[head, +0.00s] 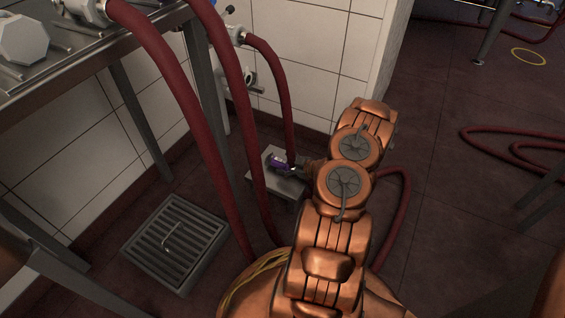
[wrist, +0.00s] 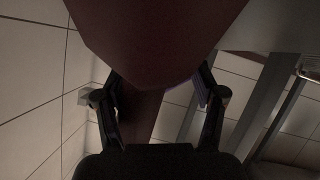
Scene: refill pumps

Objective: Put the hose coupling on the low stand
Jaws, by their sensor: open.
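The low stand (head: 257,183) is a small grey block on the floor by the tiled wall. A dark red hose (head: 283,95) comes down from a wall fitting to its top. My gripper (head: 283,163) is low over the stand at the hose's lower end, beside a small purple part. In the wrist view my gripper (wrist: 160,82) is open, with a finger on each side of the hose (wrist: 155,35), which fills the upper middle. I cannot tell whether the fingers touch it. The hose coupling cannot be made out clearly; my gripper and arm cover part of that spot.
A metal bench (head: 95,70) with fittings stands at the left, with more red hoses hanging from it. A floor drain grate (head: 175,243) lies left of my arm. A hose loop (head: 400,215) lies right of my arm.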

